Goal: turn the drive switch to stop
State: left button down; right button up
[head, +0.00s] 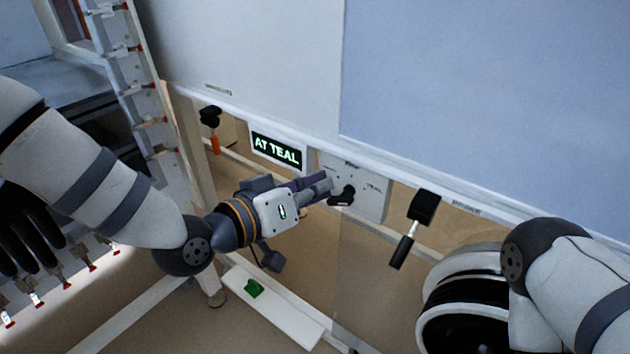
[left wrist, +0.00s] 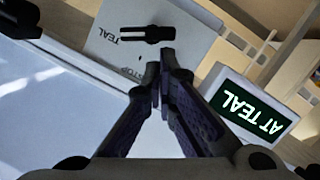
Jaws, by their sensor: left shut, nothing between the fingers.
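The drive switch (head: 342,197) is a black knob on a pale panel (head: 372,197) below the big white cabinet face. In the left wrist view the knob (left wrist: 147,34) is a black bar with one end towards the TEAL label; a second label, apparently STOP, is partly hidden by my fingers. A display (head: 277,152) beside the panel reads AT TEAL, also in the left wrist view (left wrist: 250,108). My left gripper (head: 328,187) is shut and empty, its tips close beside the knob; contact cannot be told. My right gripper is out of view.
A white ledge (head: 290,318) below bears a green piece (head: 254,288). A black glove (head: 28,225) is at the left.

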pick_arm(q)
jog(key=shift+f+n, duration=0.3)
jog(key=shift+f, duration=0.05)
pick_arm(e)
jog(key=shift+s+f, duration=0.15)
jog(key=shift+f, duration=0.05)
pick_arm(q)
jog(key=shift+f+h+b, duration=0.2)
jog(key=shift+h+b, duration=0.1)
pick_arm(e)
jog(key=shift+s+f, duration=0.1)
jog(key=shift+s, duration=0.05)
pick_arm(q)
jog(key=shift+f+n, duration=0.1)
jog(key=shift+n, duration=0.2)
jog(key=shift+a+f+n+h+b, duration=0.15)
jog(key=shift+f+n+h+b, duration=0.2)
jog(key=shift+n+b, duration=0.6)
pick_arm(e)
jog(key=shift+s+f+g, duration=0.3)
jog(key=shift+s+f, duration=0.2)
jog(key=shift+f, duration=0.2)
pick_arm(q)
jog(key=shift+w+f+n+p, duration=0.1)
jog(key=shift+n+p, duration=0.15)
jog(key=shift+p, duration=0.05)
